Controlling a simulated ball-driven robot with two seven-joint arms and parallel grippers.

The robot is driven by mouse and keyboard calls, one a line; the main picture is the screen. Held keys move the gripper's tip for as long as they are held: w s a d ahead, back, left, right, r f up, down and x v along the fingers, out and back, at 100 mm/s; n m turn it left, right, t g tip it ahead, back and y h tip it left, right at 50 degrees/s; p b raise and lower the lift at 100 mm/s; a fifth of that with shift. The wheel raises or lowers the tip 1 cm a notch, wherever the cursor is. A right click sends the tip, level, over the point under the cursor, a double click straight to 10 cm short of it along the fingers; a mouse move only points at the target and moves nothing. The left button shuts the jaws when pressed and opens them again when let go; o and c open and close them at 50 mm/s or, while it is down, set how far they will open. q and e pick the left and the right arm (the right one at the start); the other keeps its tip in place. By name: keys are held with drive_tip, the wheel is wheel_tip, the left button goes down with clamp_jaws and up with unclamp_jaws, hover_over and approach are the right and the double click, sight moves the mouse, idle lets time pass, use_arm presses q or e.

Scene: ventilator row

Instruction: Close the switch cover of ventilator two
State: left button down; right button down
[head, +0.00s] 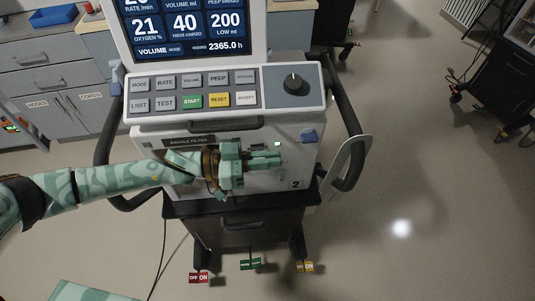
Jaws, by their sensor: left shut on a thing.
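Ventilator two (150,150) stands in front of me, with a "2" on its lower front panel. I cannot tell the cover's angle or see the switch. My right gripper is not in view.
The ventilator has a lit screen (190,30), a button panel with a knob (294,83), and dark side handles (348,110). A pale plate (347,165) sticks out at right. Red, green and yellow tags (250,264) are at its base.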

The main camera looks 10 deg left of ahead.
use_arm(q)
drive_tip(key=f+m, duration=0.2)
drive_tip(key=m, duration=0.1)
drive_tip(key=shift+s, duration=0.3)
drive_tip(key=shift+f+m, duration=0.4)
drive_tip(key=shift+m, duration=0.8)
drive_tip(key=c, duration=1.6)
unclamp_jaws()
drive_tip(key=shift+o, duration=0.2)
drive_tip(key=v, duration=0.7)
drive_tip(key=shift+a, duration=0.2)
